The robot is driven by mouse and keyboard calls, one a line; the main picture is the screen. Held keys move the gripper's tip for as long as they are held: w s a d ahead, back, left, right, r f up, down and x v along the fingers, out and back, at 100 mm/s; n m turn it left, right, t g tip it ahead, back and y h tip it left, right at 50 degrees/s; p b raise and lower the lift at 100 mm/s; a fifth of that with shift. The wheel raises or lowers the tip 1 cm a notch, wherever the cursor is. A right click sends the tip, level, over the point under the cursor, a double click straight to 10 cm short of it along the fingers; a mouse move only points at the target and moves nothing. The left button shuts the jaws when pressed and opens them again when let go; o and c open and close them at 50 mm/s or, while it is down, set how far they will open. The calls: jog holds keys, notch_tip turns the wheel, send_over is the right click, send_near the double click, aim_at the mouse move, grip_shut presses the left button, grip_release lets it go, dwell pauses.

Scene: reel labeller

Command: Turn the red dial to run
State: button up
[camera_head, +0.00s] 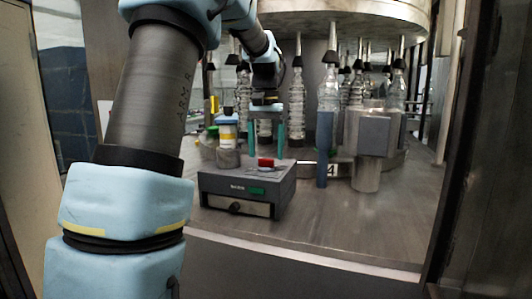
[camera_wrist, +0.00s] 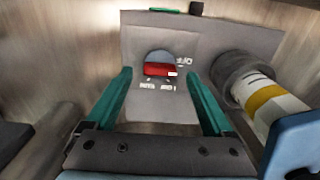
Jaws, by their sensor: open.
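The red dial (camera_head: 266,162) sits on top of a grey control box (camera_head: 240,184) on the machine's metal table. In the wrist view the red dial (camera_wrist: 158,69) is a bar lying crosswise on a round base, with a small white mark at its right end. White lettering is printed around it, partly readable as "OFF" at the upper right; the rest is too blurred to tell. My gripper (camera_head: 266,137) is open above the box, its green fingers pointing down. In the wrist view my gripper (camera_wrist: 163,88) has one finger on each side of the dial, apart from it.
A carousel with several clear bottles (camera_head: 328,95) and a grey post (camera_head: 325,150) stand to the right. The front right of the table (camera_head: 370,225) is clear.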

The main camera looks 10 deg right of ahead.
jog(key=shift+f, duration=0.85)
jog(key=shift+c, duration=0.2)
jog(key=c, duration=1.3)
